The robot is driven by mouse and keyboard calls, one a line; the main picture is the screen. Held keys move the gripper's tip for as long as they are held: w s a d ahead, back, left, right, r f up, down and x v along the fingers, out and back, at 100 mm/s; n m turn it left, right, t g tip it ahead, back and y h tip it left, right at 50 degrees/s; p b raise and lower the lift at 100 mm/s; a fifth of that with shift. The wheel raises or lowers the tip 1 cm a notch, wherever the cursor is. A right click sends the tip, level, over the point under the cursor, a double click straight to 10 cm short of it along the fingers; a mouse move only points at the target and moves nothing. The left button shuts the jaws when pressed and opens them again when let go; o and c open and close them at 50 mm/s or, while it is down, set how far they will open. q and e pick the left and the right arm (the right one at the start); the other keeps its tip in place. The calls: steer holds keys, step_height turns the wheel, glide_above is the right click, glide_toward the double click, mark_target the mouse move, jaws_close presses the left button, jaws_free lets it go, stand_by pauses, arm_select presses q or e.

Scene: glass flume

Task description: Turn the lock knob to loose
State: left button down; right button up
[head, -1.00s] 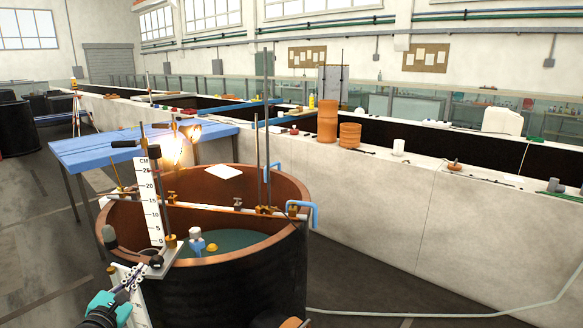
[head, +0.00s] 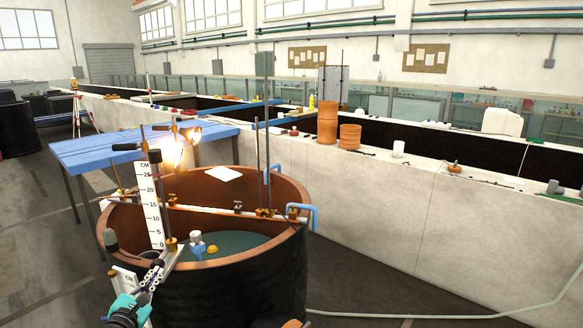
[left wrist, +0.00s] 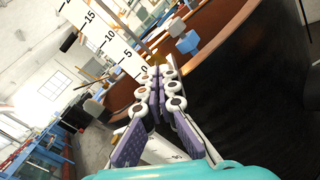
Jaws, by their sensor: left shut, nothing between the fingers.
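A white scale marked CM (head: 149,205) stands upright at the near left rim of the round tank (head: 265,260). It also shows tilted in the left wrist view (left wrist: 104,42). A small brass knob (head: 170,244) sits at the foot of the scale. I cannot tell whether it is the lock knob, and no loose mark is readable. My left gripper (head: 157,266), teal with purple fingers, is just below the brass knob, in front of the metal bracket. In the left wrist view its fingers (left wrist: 165,72) are shut and empty, pointing toward the scale's foot. My right gripper is out of view.
A white rail (head: 215,208) with brass clamps crosses the tank. A blue-and-white object (head: 197,242) and a yellow ball (head: 212,249) are inside.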

mark_target(153, 266)
arm_select(q)
steer(key=shift+w+d, duration=0.1)
steer(key=shift+w, duration=1.3)
steer(key=shift+a+r, duration=0.35)
steer(key=shift+a, duration=0.2)
steer(key=shift+a+r, duration=0.15)
steer(key=shift+a, duration=0.1)
steer(key=shift+a+b, duration=0.1)
steer(key=shift+b, duration=0.2)
steer(key=shift+a+r, duration=0.2)
steer(key=shift+a, duration=0.15)
